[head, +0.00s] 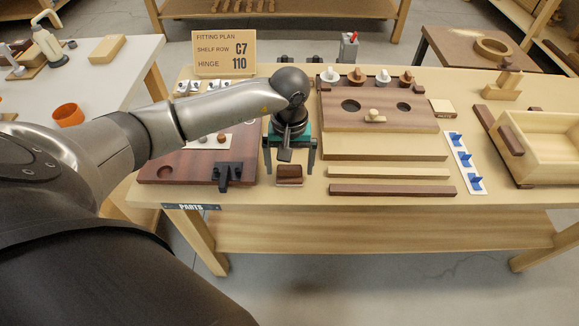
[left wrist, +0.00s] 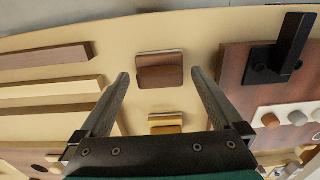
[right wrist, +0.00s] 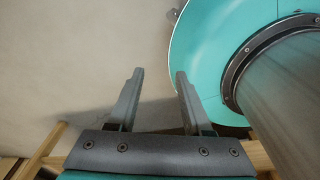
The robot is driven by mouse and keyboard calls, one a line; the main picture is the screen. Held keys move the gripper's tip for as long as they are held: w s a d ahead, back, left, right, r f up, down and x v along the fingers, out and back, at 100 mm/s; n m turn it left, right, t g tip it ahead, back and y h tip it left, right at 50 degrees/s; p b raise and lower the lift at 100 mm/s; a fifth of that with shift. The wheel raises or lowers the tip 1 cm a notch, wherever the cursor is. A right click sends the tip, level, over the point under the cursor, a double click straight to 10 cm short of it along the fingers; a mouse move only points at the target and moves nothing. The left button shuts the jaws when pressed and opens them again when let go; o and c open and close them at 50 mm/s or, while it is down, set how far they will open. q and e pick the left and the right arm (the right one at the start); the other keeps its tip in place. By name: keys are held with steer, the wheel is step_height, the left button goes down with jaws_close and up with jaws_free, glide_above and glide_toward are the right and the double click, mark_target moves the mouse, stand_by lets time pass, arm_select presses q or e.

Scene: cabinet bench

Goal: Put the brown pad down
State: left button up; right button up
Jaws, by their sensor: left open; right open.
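The brown pad (head: 289,173) lies on the bench near its front edge, on a small pale piece. It also shows in the left wrist view (left wrist: 160,72), just beyond and between the fingertips. My left gripper (head: 290,165) is open and points down over the bench by the pad; its fingers (left wrist: 159,74) are apart and hold nothing. My right gripper (right wrist: 159,74) is open and empty in the right wrist view, over bare floor, and is out of the head view.
A yellow block (left wrist: 166,121) lies behind the pad, between the left fingers. A dark red board (head: 180,168) with a black bracket (head: 228,174) is to the left. Wooden strips (head: 390,190) lie to the right, and a wooden tray (head: 545,145) farther right.

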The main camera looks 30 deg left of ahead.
mark_target(290, 167)
arm_select(q)
step_height(290, 167, up, 10)
steer(key=p, duration=0.1)
steer(key=shift+r, duration=0.25)
stand_by(0.4)
